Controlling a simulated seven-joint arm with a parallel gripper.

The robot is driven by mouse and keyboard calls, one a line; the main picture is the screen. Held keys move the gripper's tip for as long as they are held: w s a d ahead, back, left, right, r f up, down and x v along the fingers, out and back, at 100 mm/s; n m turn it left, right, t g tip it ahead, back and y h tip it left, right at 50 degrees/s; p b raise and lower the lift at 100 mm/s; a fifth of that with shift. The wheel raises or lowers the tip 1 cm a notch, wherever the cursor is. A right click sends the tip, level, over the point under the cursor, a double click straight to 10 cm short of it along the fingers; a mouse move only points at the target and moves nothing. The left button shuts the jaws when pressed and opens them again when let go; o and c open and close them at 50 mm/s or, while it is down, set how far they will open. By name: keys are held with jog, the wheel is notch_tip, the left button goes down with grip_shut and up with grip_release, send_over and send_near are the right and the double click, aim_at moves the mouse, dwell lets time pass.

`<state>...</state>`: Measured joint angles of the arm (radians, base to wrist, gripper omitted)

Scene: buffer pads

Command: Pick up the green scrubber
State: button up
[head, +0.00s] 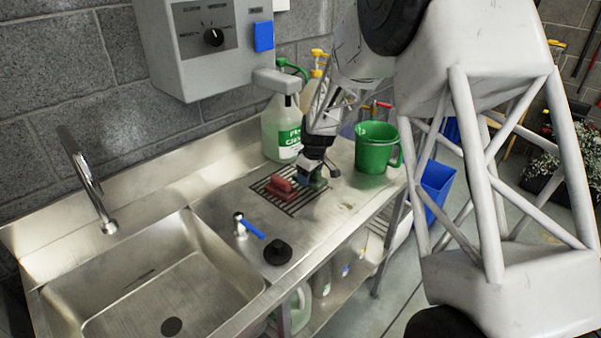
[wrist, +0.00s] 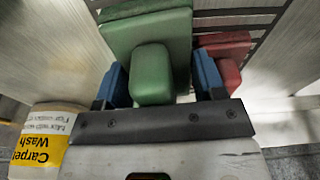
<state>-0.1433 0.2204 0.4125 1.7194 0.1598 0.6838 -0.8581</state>
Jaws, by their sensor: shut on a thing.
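The green scrubber (wrist: 150,35) fills the top middle of the wrist view, with its raised green handle between the blue fingertips of my gripper (wrist: 163,85). My gripper is shut on that handle. In the head view, the green scrubber (head: 318,183) is a small patch partly hidden by my gripper (head: 308,178), over the slatted rack. A red scrubber (head: 281,186) lies just left of it on the rack; it also shows behind the right finger in the wrist view (wrist: 229,60). I cannot tell whether the green scrubber touches the rack.
The slatted rack (head: 300,208) is set in the steel counter. A green mug (head: 376,150) stands to the right and a spray bottle (head: 281,130) behind. A blue-handled valve (head: 247,227) and black knob (head: 278,252) are in front, near the sink (head: 150,280).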

jog(key=s+d, duration=0.9)
jog(key=shift+w, duration=0.1)
dwell(0.9)
